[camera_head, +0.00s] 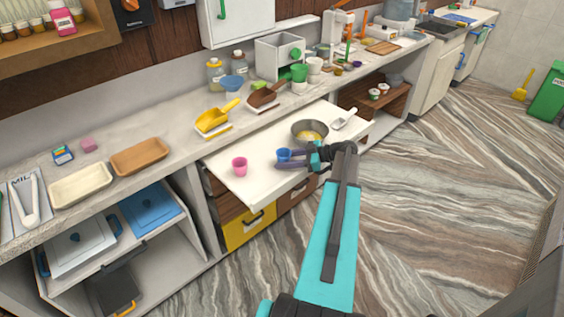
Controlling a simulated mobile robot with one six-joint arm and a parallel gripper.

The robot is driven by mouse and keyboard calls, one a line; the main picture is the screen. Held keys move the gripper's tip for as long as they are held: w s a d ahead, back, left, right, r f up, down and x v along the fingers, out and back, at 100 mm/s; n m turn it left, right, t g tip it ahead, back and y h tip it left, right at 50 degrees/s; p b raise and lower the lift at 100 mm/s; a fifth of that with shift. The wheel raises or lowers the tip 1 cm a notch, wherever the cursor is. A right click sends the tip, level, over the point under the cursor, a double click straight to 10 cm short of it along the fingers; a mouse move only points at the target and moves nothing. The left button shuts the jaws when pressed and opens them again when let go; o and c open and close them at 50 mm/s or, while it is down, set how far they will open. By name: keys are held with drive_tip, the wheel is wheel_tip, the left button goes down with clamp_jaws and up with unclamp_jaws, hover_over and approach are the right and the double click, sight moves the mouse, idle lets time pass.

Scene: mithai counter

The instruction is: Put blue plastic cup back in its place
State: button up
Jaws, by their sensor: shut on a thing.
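The blue plastic cup (284,154) is small and sits at the end of my gripper (285,161), over the white pull-out board (258,187). My gripper is shut on the cup, with its dark fingers reaching left across it and hiding part of it. I cannot tell whether the cup touches the board or hangs just above it.
A pink cup (239,166) stands on the board to the left. A metal bowl (309,131) with yellow contents and a white scoop (344,118) are behind my gripper.

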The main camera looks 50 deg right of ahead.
drive_tip(key=shift+s+a+f, duration=0.15)
drive_tip(key=shift+a+f, duration=0.05)
drive_tip(key=shift+f, duration=0.65)
drive_tip(key=o, duration=1.2)
drive_tip(key=shift+s+d+r, duration=0.1)
drive_tip(key=shift+s+d, duration=0.25)
drive_tip(key=b+v, duration=0.1)
drive_tip(key=v, duration=0.3)
drive_tip(key=r+b+v, duration=0.1)
drive_tip(key=v, duration=0.8)
drive_tip(key=shift+w+d+r+b, duration=0.1)
drive_tip(key=shift+r+b, duration=0.25)
drive_tip(key=shift+b, duration=0.05)
